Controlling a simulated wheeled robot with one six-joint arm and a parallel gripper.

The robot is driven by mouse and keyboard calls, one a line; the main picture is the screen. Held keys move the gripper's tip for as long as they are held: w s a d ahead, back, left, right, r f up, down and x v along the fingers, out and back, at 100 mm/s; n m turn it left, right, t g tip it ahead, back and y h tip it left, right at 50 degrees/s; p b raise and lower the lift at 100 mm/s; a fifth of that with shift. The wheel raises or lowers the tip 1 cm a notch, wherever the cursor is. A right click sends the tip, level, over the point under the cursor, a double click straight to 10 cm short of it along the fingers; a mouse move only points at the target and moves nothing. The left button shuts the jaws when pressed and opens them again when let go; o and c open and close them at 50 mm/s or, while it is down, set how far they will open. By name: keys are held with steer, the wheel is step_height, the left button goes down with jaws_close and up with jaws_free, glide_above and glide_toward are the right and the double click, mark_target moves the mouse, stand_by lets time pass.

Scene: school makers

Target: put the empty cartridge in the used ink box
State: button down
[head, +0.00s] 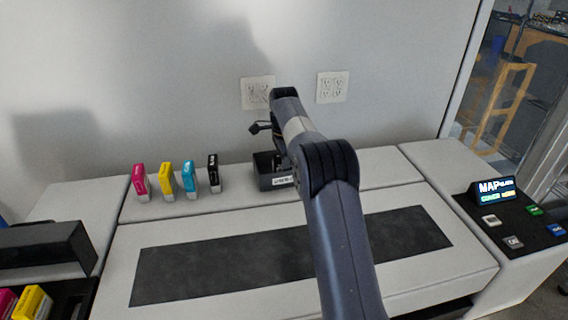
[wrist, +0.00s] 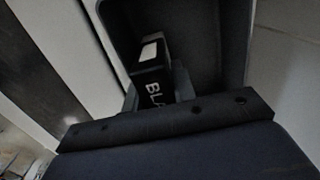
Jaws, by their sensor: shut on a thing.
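The used ink box (head: 268,172) is a dark open box with a white label, at the back of the printer top in the head view. My arm hides part of it. In the wrist view its dark inner wall (wrist: 205,25) surrounds a black cartridge (wrist: 152,72) with white letters reading "BLA" and a pale patch at its end. My gripper (wrist: 155,92) is shut on this cartridge, with grey fingers on either side of it. The cartridge is over or inside the box opening; I cannot tell how deep or whether it touches the bottom. The head view does not show the held cartridge.
Magenta (head: 140,181), yellow (head: 167,180), cyan (head: 189,177) and black (head: 214,173) cartridges stand in a row left of the box. The wall with sockets (head: 333,87) is close behind. A control panel (head: 510,215) is at right. The printer's front top is clear.

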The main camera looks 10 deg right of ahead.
steer(key=shift+f, duration=0.1)
steer(key=c, duration=1.2)
jaws_free()
steer(key=shift+o, duration=0.2)
steer(key=shift+r, duration=3.9)
